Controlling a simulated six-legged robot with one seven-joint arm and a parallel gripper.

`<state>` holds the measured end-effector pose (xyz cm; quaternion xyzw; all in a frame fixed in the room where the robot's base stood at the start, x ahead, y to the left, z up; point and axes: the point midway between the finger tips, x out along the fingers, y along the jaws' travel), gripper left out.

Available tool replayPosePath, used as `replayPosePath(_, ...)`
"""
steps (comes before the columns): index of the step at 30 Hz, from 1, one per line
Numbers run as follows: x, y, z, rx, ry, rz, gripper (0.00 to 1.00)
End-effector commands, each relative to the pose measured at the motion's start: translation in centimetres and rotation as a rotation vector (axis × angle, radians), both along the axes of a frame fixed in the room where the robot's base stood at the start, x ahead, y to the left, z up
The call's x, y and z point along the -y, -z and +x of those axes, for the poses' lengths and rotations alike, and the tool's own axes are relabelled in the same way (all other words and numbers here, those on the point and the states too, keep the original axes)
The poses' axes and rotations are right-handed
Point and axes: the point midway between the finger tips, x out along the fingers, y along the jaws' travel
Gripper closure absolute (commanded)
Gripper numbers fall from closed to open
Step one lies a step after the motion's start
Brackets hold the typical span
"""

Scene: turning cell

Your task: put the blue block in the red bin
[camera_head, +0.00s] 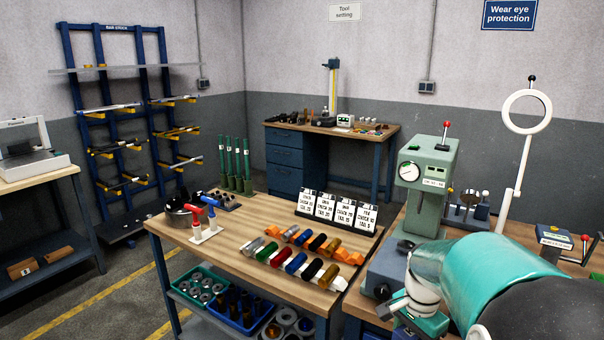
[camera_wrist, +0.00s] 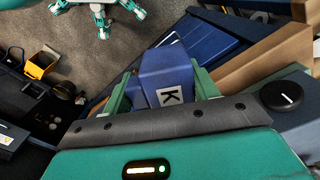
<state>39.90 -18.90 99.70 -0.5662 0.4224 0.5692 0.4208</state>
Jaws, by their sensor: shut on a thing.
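My gripper (camera_wrist: 163,82) shows in the wrist view with its two green fingers shut on a blue block (camera_wrist: 160,65). The block has a white label with a black K and sits between the fingers, above the palm. In the head view my teal arm fills the lower right, and I cannot make out the block there. I see no red bin in either view.
A wooden bench (camera_head: 240,225) with rows of coloured cylinders and white sign cards stands mid-picture. A green press (camera_head: 425,180) and a round magnifier (camera_head: 527,112) stand at right. A green tray (camera_head: 178,287) sits on the lower shelf. A yellow box (camera_wrist: 42,64) is at left in the wrist view.

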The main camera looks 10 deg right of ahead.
Motion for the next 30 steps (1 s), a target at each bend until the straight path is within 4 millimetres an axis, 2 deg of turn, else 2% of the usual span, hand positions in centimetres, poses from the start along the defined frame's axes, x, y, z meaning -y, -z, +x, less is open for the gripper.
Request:
replayPosePath(1,-1.6,1.5,1.7,-0.006,-0.101,0.001,0.73)
replayPosePath(6,-6.7,5.8,7.4,-0.004,-0.442,0.003,0.73)
replayPosePath(15,-14.7,12.4,16.2,0.000,-0.971,0.007,0.73)
replayPosePath(18,-16.7,14.1,18.6,0.002,-1.114,0.006,0.73)
replayPosePath(21,-18.2,15.3,20.3,0.002,-1.217,0.006,0.73)
replayPosePath(25,-19.1,16.0,21.5,0.002,-1.288,0.004,0.73)
replayPosePath(28,-19.0,16.7,20.7,0.000,-1.281,0.006,0.73)
replayPosePath(30,-19.0,18.1,19.6,-0.003,-1.281,0.007,0.73)
